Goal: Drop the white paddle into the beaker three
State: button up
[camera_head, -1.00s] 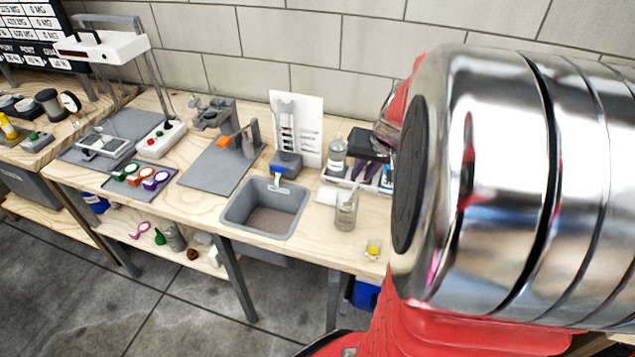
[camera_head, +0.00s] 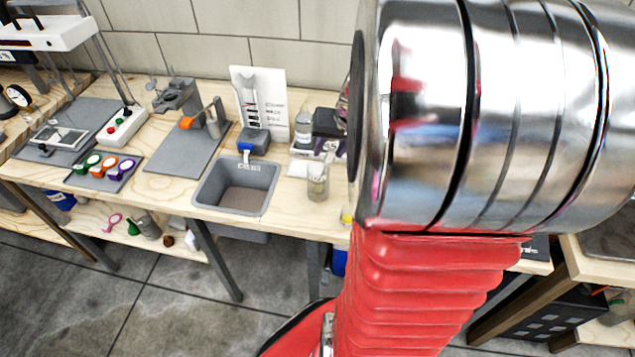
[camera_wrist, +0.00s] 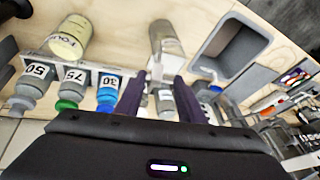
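In the wrist view, my gripper (camera_wrist: 160,76) has two dark purple fingers that close in on a small white piece, which looks like the white paddle (camera_wrist: 155,68). Just beyond the fingertips is a glass beaker (camera_wrist: 163,34) beside the grey basin; its number is not readable. The same beaker seems to stand by the basin in the head view (camera_head: 317,182). Another beaker, yellowish and labelled FOUR (camera_wrist: 70,38), is at the upper left of the wrist view.
The grey basin (camera_wrist: 228,50) is sunk into the bench (camera_head: 290,215). Bottles labelled 50 (camera_wrist: 36,72), 75 (camera_wrist: 72,80) and 30 (camera_wrist: 108,85) stand in a row near the gripper. A clear bottle (camera_head: 303,130) and a white sign board (camera_head: 262,100) stand behind the basin.

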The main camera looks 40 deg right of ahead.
jog(key=v, duration=1.3)
jog(key=shift+s+r, duration=0.2)
jog(key=shift+r, duration=0.1)
dwell(0.4)
jog(key=s+a+f+n, duration=0.1)
jog(key=a+n, duration=0.3)
jog(key=a, duration=0.9)
jog(key=s+a+f+n+y, duration=0.1)
jog(key=a+n, duration=0.3)
jog(key=a, duration=1)
jog(key=shift+s+t, duration=0.4)
jog(key=shift+s, duration=0.4)
jog(key=shift+f, duration=0.1)
jog(key=shift+c, duration=0.5)
jog(key=shift+s, duration=0.1)
